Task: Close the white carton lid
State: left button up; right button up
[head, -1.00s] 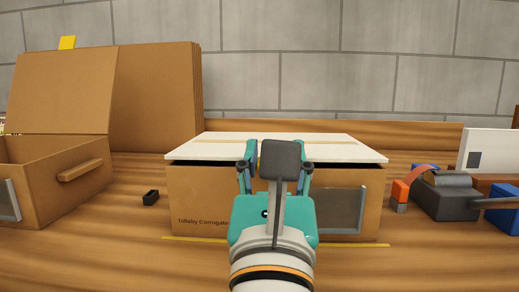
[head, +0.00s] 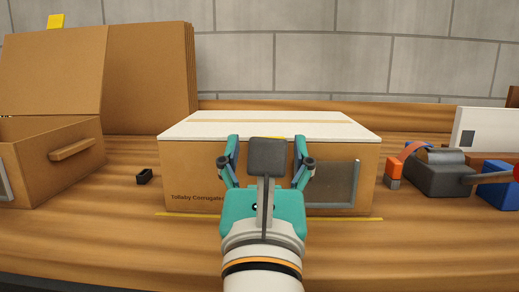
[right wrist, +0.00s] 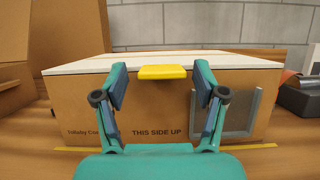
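The white lid (head: 345,130) lies flat on top of the brown carton (head: 190,172), with no dark gap visible along its front edge. A yellow tab (right wrist: 162,72) sticks out at the middle of the lid's front edge; in the head view my gripper mostly hides it. My right gripper (head: 267,141) is in front of the carton, its fingers spread wide. In the right wrist view the right gripper (right wrist: 158,82) is open and empty, with the tab showing between its fingers, apart from both. My left gripper is not in view.
An open brown box (head: 62,165) with a handle stands at the left, with a small black block (head: 144,177) beside it. A dark tape dispenser (head: 437,178) and a blue block (head: 497,190) are at the right. A yellow line (head: 345,219) runs before the carton.

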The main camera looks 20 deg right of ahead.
jog(key=shift+r, duration=0.25)
notch_tip(320, 180, up, 9)
jog(key=shift+r, duration=0.2)
dwell(0.3)
